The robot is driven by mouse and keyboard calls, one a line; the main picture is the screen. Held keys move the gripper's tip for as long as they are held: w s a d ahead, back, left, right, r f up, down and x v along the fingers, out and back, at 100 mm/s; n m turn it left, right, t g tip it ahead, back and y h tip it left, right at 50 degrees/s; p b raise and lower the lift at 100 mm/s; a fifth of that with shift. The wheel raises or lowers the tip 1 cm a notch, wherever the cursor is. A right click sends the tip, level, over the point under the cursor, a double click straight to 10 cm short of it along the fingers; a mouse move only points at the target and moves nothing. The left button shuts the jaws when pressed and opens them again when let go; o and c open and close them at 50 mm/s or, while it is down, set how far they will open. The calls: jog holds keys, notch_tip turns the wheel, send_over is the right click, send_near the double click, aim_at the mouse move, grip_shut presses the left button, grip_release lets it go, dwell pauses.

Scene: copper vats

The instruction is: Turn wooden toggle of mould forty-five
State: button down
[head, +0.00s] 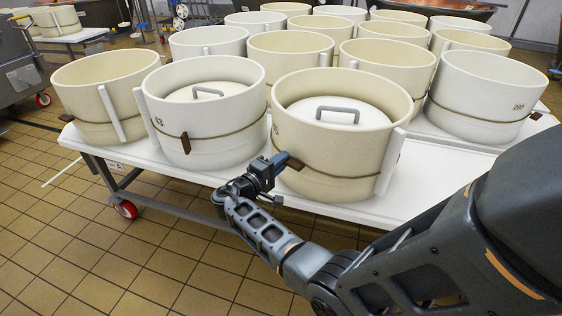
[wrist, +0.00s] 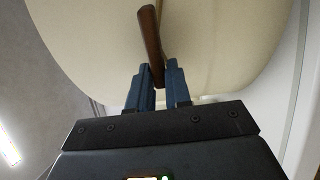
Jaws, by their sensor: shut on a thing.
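The mould (head: 335,175) at the front of the table is a cream round tub with a cord around it and a handled lid set inside. The marking on its wall is small and hard to read. Its brown wooden toggle (head: 294,163) sits on the cord at the left front. My gripper (head: 277,163) is at that toggle, low against the mould's side. In the wrist view the toggle (wrist: 149,32) stands slightly tilted. Its lower end lies between the blue fingertips of my gripper (wrist: 160,76), which is shut on it.
A similar lidded mould (head: 212,140) stands just left, with its own brown toggle (head: 186,143). Several open moulds fill the white table (head: 425,190) behind and to the right. Tiled floor (head: 120,265) is clear at the front left.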

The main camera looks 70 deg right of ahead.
jog(key=c, duration=1.1)
grip_release()
jog(key=shift+c, duration=0.2)
jog(key=shift+a, duration=0.1)
jog(key=v, duration=0.7)
jog(key=shift+a, duration=0.3)
jog(key=shift+w, duration=0.1)
